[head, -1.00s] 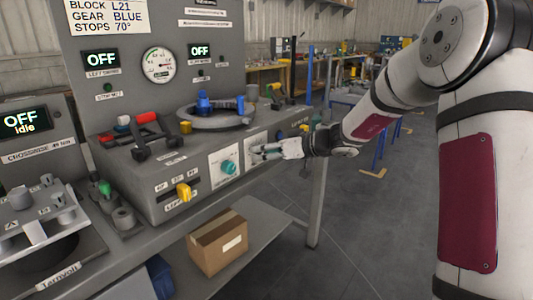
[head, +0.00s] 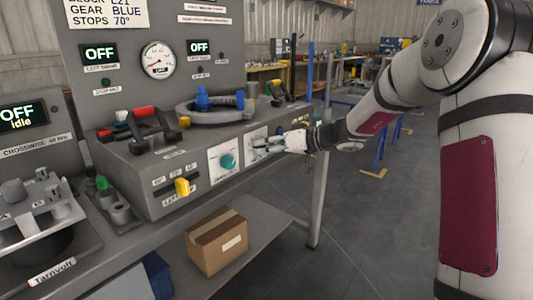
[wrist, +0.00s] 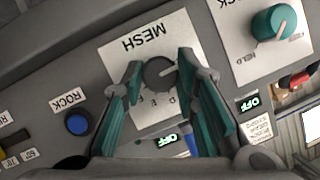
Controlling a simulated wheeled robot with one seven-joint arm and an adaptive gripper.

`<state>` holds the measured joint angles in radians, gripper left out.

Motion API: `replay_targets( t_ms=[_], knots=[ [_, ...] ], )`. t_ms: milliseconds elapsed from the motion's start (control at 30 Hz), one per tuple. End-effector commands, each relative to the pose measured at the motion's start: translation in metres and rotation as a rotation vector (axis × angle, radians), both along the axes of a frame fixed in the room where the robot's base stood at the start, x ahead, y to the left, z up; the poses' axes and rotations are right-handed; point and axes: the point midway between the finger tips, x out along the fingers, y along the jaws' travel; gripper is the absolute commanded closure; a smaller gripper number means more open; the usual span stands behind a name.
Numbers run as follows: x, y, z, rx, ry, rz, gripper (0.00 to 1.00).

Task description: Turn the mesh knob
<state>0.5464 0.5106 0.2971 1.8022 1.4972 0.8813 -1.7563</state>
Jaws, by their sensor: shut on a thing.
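The mesh knob (wrist: 158,72) is a dark grey round knob on a white plate (wrist: 135,45) lettered MESH, upside down in the wrist view. My gripper (wrist: 160,74) has its teal-lined fingers on either side of the knob, shut on it. In the head view my gripper (head: 270,145) reaches in from the right to the plate on the sloped console front and hides most of the knob there.
A teal knob (head: 228,161) is on the neighbouring plate, with a yellow lever (head: 182,187) further left. A blue button (wrist: 77,123) marked ROCK is near the fingers. Displays read OFF (head: 100,53). A cardboard box (head: 217,242) sits on the lower shelf.

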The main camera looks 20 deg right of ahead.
Motion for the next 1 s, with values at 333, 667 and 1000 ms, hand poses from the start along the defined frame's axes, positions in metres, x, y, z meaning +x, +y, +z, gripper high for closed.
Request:
replay_targets(
  t_ms=[333, 667, 1000],
  knots=[
    [0.001, -0.0022, -0.0037, 0.263, 0.191, 0.001, 1.0],
    [0.0015, -0.0031, -0.0048, 0.518, 0.379, 0.0, 1.0],
    [0.002, -0.0033, -0.0055, 0.782, 0.568, 0.0, 1.0]
  ],
)
